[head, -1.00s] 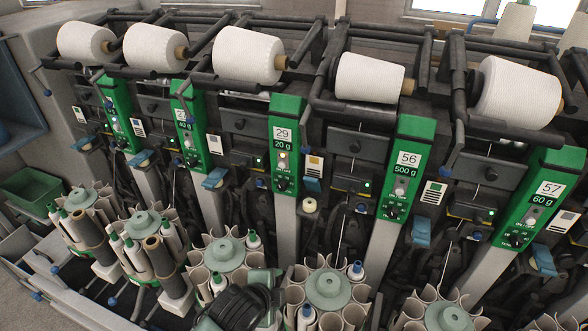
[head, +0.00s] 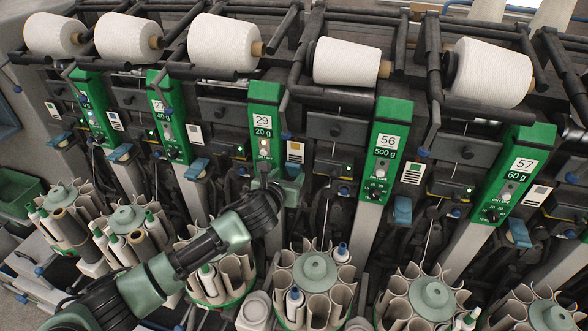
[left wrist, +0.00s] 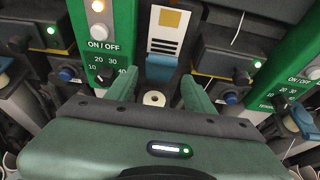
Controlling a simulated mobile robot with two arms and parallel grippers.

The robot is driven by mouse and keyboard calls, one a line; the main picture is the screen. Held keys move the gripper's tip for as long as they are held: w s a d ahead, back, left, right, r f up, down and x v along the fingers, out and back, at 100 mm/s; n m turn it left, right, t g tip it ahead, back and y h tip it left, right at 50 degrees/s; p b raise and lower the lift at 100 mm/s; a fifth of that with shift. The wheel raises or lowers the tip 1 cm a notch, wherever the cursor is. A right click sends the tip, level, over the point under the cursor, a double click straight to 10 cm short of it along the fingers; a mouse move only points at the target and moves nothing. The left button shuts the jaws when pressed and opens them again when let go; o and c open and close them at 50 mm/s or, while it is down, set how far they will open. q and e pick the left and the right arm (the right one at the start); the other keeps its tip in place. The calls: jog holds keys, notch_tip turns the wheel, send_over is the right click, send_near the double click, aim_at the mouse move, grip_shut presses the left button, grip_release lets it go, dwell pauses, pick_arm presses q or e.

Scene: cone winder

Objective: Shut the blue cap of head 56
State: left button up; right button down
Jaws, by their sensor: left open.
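The green panel of head 56 (head: 388,150), marked 500 g, stands right of the panel of head 29 (head: 264,130). A blue cap (head: 403,210) sits just right of the 56 panel. Another blue cap, between the two panels, is hidden by my gripper in the head view; in the left wrist view this blue cap (left wrist: 161,66) shows between my fingers, above a white ring (left wrist: 154,99). I cannot tell which cap belongs to head 56. My left gripper (head: 279,178) is open and empty; it also shows in the left wrist view (left wrist: 160,88). My right gripper is not in view.
The panel of head 57 (head: 512,176) stands further right. White yarn cones (head: 346,62) lie on dark bars along the top. Other blue caps (head: 197,168) sit to the left.

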aim_at(294, 170)
pick_arm(q)
jog(key=shift+p+x, duration=0.3)
jog(key=shift+x, duration=3.1)
jog(key=shift+f, duration=0.1)
grip_shut()
